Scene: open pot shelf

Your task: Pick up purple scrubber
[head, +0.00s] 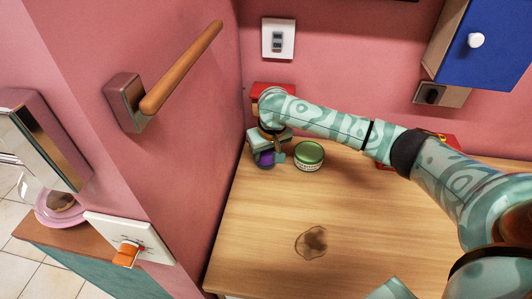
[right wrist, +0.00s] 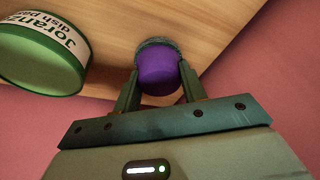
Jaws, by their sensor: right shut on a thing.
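The purple scrubber (right wrist: 158,72) is between the fingers of my right gripper (right wrist: 160,95) in the right wrist view, with its greyish bristle edge touching or close to the wooden counter. In the head view the scrubber (head: 266,158) shows as a small purple patch, mostly covered by my right gripper (head: 267,155) near the back left corner of the counter. The right gripper is shut on it. Whether the scrubber is lifted off the counter I cannot tell. My left gripper is not in view.
A green round tin of dish paste (head: 309,155) stands just right of the scrubber. A red object (head: 272,92) sits behind my gripper against the pink wall. A dark stain (head: 312,242) marks the counter (head: 260,215), which is otherwise clear in front. A wooden rail (head: 182,67) juts from the left wall.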

